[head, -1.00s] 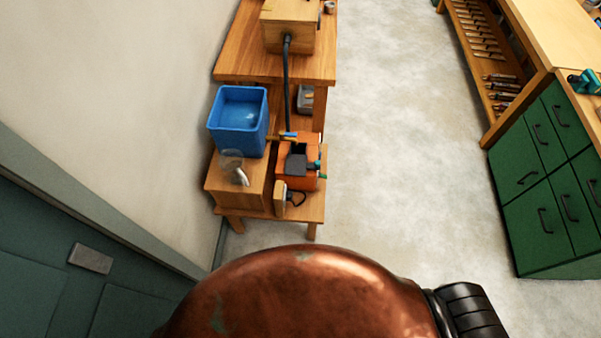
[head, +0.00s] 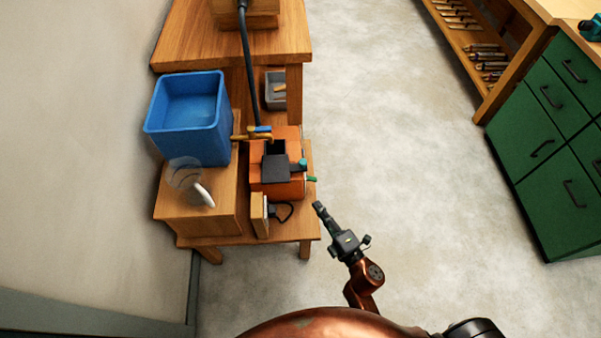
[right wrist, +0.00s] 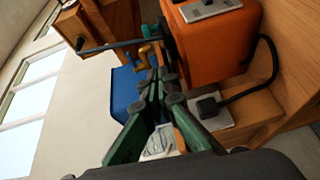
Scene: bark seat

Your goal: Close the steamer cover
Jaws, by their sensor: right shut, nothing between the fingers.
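The orange steamer (head: 291,191) stands on the low wooden table, with a dark opening (head: 274,147) in its top. A dark grey flap (head: 275,169), which looks like its cover, lies at the near side of this opening and leaves it uncovered. My right gripper (head: 318,207) is shut and empty, right of the steamer and apart from it in the head view. In the right wrist view the orange steamer (right wrist: 222,50) is right of the green fingers (right wrist: 167,78); the opening is hidden there. My left gripper is not in view.
A blue bin (head: 190,145) stands on a wooden box (head: 222,205) left of the steamer. A brass tap (head: 252,134) and black hose (head: 249,70) are behind the steamer. A plug and cable (head: 282,212) are in front. Floor is clear to the right; green drawers (head: 540,165) stand beyond.

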